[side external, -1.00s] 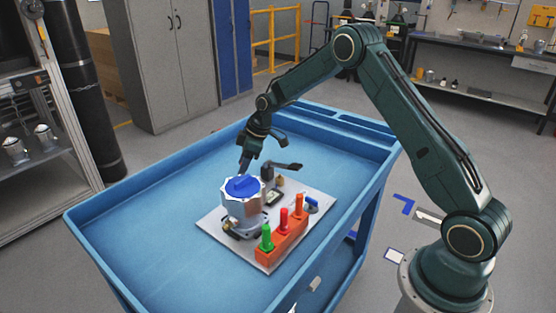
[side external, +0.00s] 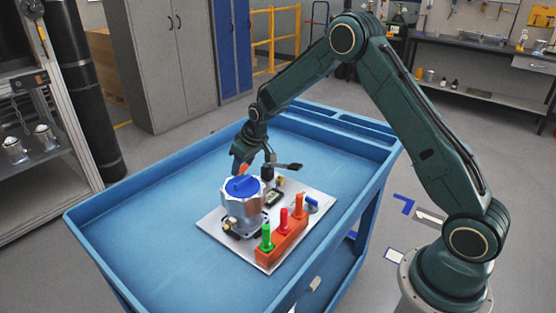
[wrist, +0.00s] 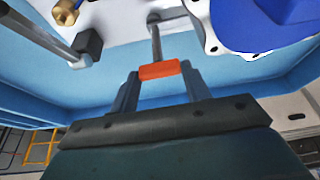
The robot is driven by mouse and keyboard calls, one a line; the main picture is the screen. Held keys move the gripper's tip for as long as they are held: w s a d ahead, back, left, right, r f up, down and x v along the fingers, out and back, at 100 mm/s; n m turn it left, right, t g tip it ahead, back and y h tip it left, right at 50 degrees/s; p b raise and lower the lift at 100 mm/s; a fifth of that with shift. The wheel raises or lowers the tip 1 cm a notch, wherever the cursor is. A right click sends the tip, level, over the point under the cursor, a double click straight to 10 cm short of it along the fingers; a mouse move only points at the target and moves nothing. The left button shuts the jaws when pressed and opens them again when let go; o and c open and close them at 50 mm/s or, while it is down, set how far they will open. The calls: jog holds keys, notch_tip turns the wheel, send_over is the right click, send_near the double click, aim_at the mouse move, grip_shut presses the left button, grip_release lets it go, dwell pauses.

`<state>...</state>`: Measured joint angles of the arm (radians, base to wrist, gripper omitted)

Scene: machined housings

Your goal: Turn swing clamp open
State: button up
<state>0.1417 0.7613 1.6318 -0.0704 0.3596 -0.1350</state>
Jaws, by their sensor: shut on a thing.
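The swing clamp's orange-red grip (wrist: 158,70) is on the end of a thin metal rod (wrist: 156,40) in the wrist view. My gripper (wrist: 158,84) has one finger on each side of the grip and is shut on it. In the side view my gripper (side external: 243,170) is just behind the silver housing (side external: 243,212) with its blue top (side external: 242,187). A spot of orange shows at the fingertips there. How the rod joins its base is unclear. The blue top also shows at the upper right of the wrist view (wrist: 265,22).
A dark lever (side external: 285,166) reaches right from a post behind the housing. A red-orange block (side external: 281,245) with green, red and orange pegs stands at the front right of the white plate (side external: 222,238). The blue cart's left side (side external: 140,215) is clear.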

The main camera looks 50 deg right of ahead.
jog(key=shift+m, duration=0.3)
jog(key=o, duration=1)
jog(key=shift+r, duration=0.1)
jog(key=v, duration=1.3)
jog(key=shift+a+r, duration=0.15)
jog(key=shift+r, duration=0.15)
jog(key=shift+s, duration=0.15)
